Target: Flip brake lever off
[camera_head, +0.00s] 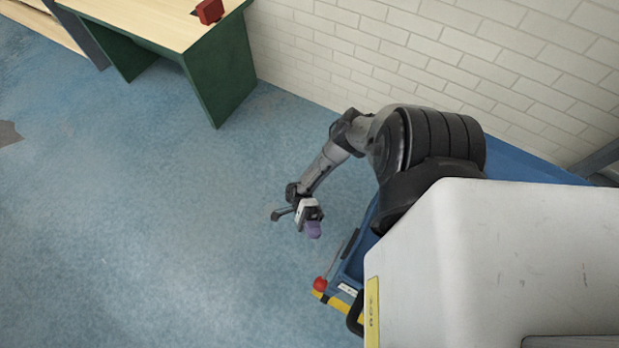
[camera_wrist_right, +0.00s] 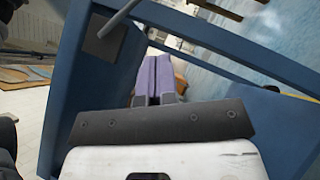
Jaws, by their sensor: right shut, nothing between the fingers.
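The brake lever, a thin dark rod with a red ball knob (camera_head: 320,283), stands at the edge of a blue frame (camera_head: 352,268), low in the middle of the head view. My right gripper (camera_head: 314,230), with purple fingers, is above the knob in the picture and apart from it. In the right wrist view the purple fingers (camera_wrist_right: 152,80) are shut together with nothing between them. A grey rod on a square plate (camera_wrist_right: 104,40) shows at the upper left there; I cannot tell whether it is the lever. No red knob shows in that view. My left gripper is out of view.
A yellow and black bar (camera_head: 343,304) is beside the knob. Blue frame walls (camera_wrist_right: 90,85) surround the fingers in the wrist view. A green-sided table (camera_head: 220,70) with a red object (camera_head: 209,11) stands at the back left. The blue floor (camera_head: 150,220) is clear.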

